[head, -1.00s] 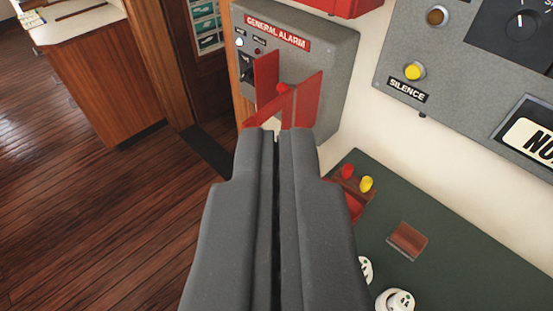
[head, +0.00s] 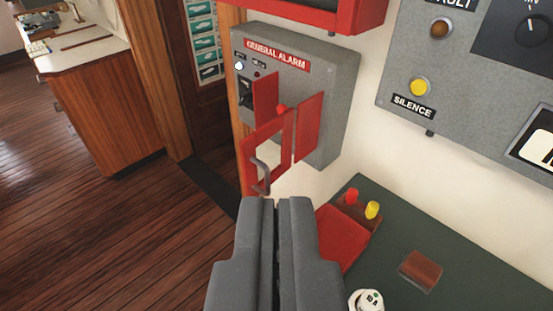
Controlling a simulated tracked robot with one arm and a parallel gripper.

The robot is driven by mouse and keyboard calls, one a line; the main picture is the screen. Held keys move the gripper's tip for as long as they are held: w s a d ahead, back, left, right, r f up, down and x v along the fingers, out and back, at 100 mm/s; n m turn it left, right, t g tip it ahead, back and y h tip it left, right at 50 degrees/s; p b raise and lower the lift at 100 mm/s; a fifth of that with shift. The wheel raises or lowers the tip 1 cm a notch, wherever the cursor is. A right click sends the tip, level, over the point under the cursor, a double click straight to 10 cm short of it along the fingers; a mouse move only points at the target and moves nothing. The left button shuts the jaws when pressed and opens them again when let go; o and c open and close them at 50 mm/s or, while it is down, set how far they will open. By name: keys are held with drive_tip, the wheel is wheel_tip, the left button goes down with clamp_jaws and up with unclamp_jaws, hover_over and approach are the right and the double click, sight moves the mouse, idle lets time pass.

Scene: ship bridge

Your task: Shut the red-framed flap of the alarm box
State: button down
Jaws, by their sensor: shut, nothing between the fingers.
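The grey alarm box (head: 335,85) labelled GENERAL ALARM hangs on the wall at upper middle. Its red-framed flap (head: 286,134) stands open, swung down and out toward me, with a grey handle (head: 262,176) at its near edge. Red side plates (head: 308,128) flank a red button (head: 281,110) on the box front. My gripper (head: 278,200) is shut and empty. In the picture its tips are just below the flap's handle; I cannot tell whether they touch it.
A green-topped counter (head: 420,235) at lower right holds a red tray (head: 342,238), red and yellow knobs, a brown block (head: 421,270) and a white round object (head: 366,300). A grey panel (head: 410,60) with a SILENCE button is at right. Wooden floor is open at left.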

drive_tip(key=w+d+f+m+g+y+p, duration=0.1)
drive_tip(key=w+d+f+g+p, duration=0.1)
drive_tip(key=w+p, duration=0.45)
drive_tip(key=w+d+f+m+g+p, duration=0.1)
drive_tip(key=w+d+f+g+p, duration=0.1)
drive_tip(key=w+p, duration=0.5)
drive_tip(key=w+d+f+m+g+y+p, duration=0.1)
drive_tip(key=w+f+g+p, duration=0.1)
drive_tip(key=f+p, duration=0.5)
drive_tip(key=w+d+f+m+g+y+p, duration=0.15)
drive_tip(key=f+p, duration=0.25)
drive_tip(key=p, duration=0.5)
drive_tip(key=w+a+f+g+p, duration=0.1)
drive_tip(key=w+a+f+p, duration=0.3)
drive_tip(key=w+f, duration=0.3)
drive_tip(key=shift+a+f+h, duration=0.35)
drive_tip(key=shift+a+f, duration=0.55)
drive_tip(key=shift+f, duration=0.2)
drive_tip(key=shift+w+a, duration=0.1)
drive_tip(key=shift+a, duration=0.05)
